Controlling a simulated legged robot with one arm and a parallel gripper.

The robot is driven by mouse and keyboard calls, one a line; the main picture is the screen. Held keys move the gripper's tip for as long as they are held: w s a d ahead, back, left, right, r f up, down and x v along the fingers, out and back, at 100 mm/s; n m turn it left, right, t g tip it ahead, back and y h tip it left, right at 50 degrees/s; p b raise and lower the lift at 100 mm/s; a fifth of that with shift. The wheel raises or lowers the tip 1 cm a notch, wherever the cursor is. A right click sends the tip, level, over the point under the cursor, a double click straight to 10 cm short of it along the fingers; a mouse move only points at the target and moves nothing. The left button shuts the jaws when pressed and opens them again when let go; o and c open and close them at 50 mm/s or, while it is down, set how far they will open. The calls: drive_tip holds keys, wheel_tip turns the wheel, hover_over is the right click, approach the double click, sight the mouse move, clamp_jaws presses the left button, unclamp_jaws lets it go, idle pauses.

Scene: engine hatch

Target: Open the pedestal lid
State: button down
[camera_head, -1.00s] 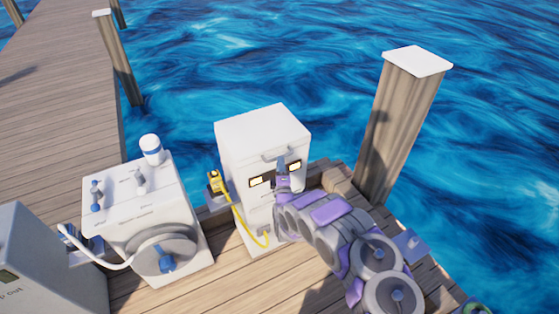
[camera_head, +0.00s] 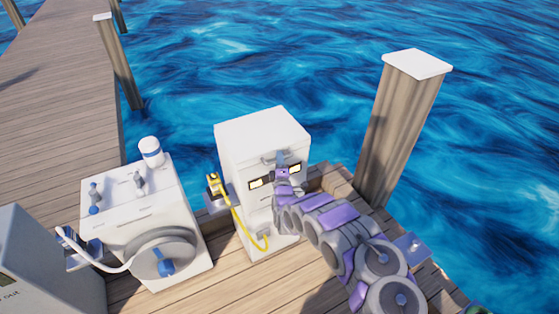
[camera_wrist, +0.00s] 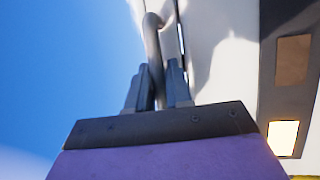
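The white pedestal (camera_head: 262,140) stands at the dock's edge in the head view, its lid (camera_head: 262,128) down on top. A grey bar handle (camera_head: 268,160) sits at the front of the lid, partly hidden by my gripper (camera_head: 282,168). In the wrist view the curved handle (camera_wrist: 153,42) runs between the two dark fingers of my gripper (camera_wrist: 158,85). The fingers are close together on either side of the bar, and they look shut on it.
A yellow plug and cable (camera_head: 236,222) hang at the pedestal's left side. A white box (camera_head: 150,215) with a round dial stands further left. A wooden post (camera_head: 402,130) rises at right. Water lies behind the dock.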

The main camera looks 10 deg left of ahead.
drive_tip(key=shift+f, duration=0.1)
idle(0.5)
drive_tip(key=shift+r, duration=0.35)
